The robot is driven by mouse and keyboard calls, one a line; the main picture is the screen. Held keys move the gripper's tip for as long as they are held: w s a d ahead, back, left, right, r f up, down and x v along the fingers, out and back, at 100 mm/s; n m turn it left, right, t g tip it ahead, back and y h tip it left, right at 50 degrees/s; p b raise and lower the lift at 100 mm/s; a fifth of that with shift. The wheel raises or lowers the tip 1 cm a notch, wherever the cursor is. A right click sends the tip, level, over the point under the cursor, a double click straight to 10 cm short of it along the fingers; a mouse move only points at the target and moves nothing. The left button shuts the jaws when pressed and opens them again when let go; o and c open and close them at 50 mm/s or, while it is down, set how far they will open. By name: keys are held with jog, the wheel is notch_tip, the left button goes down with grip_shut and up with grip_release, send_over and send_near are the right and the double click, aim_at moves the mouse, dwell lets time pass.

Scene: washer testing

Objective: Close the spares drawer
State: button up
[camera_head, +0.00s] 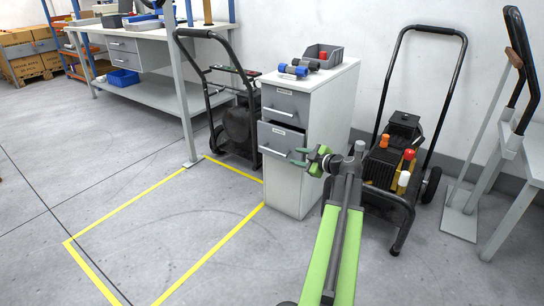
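A white cabinet (325,115) stands against the wall with two grey-fronted drawers. The upper drawer (285,106) looks shut. The lower drawer (279,138) sticks out a little from the cabinet front; I see no label that tells which is the spares drawer. My gripper (297,157) points left, just in front of the right part of the lower drawer. Its green fingers look apart, with nothing between them. I cannot tell whether it touches the drawer front.
A grey bin (322,57) and blue and dark cylindrical parts (294,70) lie on the cabinet top. A wheeled machine (395,165) stands right of the cabinet, a black cart (238,120) left. Yellow-taped floor (165,235) in front is clear.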

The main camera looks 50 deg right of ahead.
aim_at(276, 152)
jog(key=b+x, duration=0.4)
jog(key=x, duration=1.2)
jog(key=shift+w+a+f, duration=0.1)
jog(key=shift+w+f, duration=0.1)
jog(key=shift+w, duration=0.15)
grip_shut()
jog(key=shift+s, duration=0.15)
